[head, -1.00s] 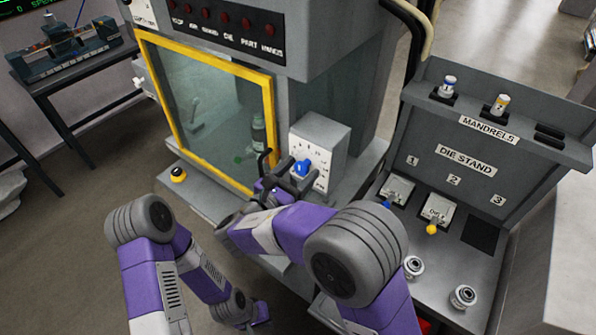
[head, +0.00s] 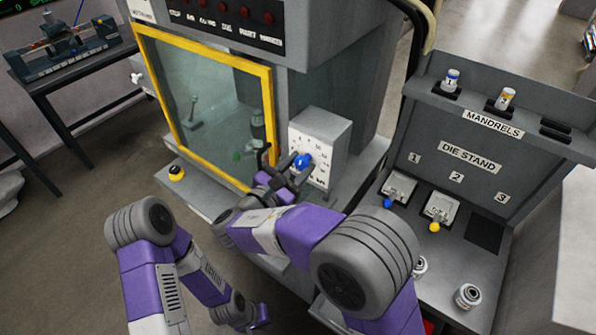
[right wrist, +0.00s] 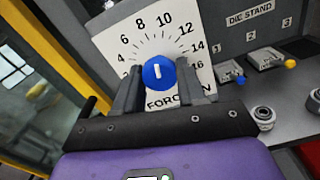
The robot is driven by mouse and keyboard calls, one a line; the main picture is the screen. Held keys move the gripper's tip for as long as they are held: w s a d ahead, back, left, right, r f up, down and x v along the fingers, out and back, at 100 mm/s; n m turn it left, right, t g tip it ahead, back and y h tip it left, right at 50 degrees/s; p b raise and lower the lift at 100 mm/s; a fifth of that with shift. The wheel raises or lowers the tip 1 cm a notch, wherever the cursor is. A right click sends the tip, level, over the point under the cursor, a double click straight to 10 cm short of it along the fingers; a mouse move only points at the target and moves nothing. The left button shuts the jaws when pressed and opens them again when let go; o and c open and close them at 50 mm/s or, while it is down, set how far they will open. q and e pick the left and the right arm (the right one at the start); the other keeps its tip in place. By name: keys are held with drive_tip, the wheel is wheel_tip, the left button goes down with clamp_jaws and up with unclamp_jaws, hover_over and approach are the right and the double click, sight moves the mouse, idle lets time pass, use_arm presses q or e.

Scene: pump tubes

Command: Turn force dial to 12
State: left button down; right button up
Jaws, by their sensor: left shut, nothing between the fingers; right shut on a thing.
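The force dial is a blue knob (head: 302,161) with a white mark, on a white plate (head: 325,151) on the machine's front box. In the right wrist view the knob (right wrist: 159,73) sits between the two grey fingers of my right gripper (right wrist: 160,85), which is shut on it. Numbers 4 to 16 fan around the knob. The short white mark stands roughly upright in this view; which number it points to I cannot tell exactly. In the head view the right gripper (head: 285,172) is partly hidden by its own arm. My left gripper (head: 258,316) is low, shut, empty and away from the dial.
A yellow-framed window (head: 272,110) stands left of the dial, with a yellow button (head: 176,173) below it. The die stand (head: 470,155) is at the right, with blue-handled and yellow-handled dies and several small cylinders. Open floor lies at the left.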

drive_tip(key=m+b, duration=0.6)
drive_tip(key=shift+f, duration=0.2)
drive_tip(key=shift+r+m+b, duration=0.15)
drive_tip(key=shift+m+b, duration=1.35)
drive_tip(key=shift+b, duration=0.1)
drive_tip(key=o, duration=1.1)
drive_tip(key=shift+r, duration=0.1)
drive_tip(key=shift+c, duration=0.2)
drive_tip(key=v, duration=0.7)
drive_tip(key=shift+s+a+p, duration=0.2)
drive_tip(key=shift+a+p, duration=0.05)
drive_tip(key=shift+p, duration=0.05)
